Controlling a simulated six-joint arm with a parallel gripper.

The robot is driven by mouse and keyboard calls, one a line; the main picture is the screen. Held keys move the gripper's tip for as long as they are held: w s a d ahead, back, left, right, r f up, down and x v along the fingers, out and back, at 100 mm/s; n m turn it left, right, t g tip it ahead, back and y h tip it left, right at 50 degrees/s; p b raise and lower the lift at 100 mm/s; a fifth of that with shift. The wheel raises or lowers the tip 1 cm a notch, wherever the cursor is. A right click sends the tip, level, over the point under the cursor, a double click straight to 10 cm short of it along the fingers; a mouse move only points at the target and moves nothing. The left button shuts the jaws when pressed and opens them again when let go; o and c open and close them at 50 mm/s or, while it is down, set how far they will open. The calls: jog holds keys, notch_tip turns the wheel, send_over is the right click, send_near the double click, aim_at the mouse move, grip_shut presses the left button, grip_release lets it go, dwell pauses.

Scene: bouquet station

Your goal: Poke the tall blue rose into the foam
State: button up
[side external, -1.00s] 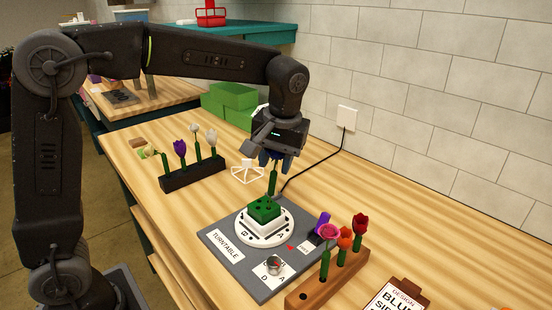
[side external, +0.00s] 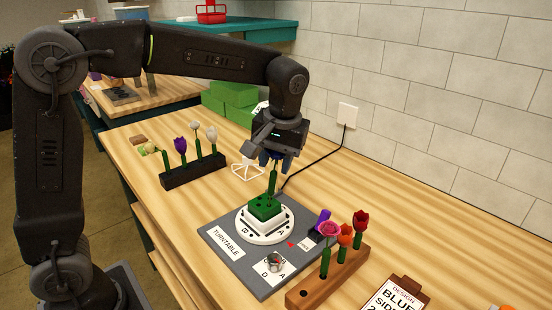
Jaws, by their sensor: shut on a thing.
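My gripper (side external: 277,160) is shut on the blue rose (side external: 271,182). The green stem hangs upright below the fingers, and the dark blue bloom is mostly hidden between them. The green foam block (side external: 267,209) sits in a white holder on the round white turntable disc (side external: 246,232). The stem's lower end is at the foam's top in this view; I cannot tell whether it has entered the foam. Small dark holes show on the foam's top.
A grey turntable base (side external: 229,268) carries a knob (side external: 274,262). A brown rack (side external: 328,277) with pink, orange and red flowers stands at the front right. A dark rack (side external: 194,172) with purple and white flowers stands behind left. A clipboard (side external: 394,295) lies front right; a cable runs to the wall socket.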

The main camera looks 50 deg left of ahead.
jog(key=shift+a+f, duration=0.1)
jog(key=shift+f, duration=0.8)
dwell(1.4)
dwell(0.6)
jog(key=o, duration=0.7)
jog(key=shift+r, duration=0.1)
jog(key=shift+d+r, duration=0.2)
jog(key=shift+r, duration=0.85)
jog(key=shift+d+r, duration=0.15)
jog(key=shift+r, duration=0.85)
jog(key=shift+d+r, duration=0.2)
jog(key=shift+r, duration=0.85)
jog(key=o, duration=0.5)
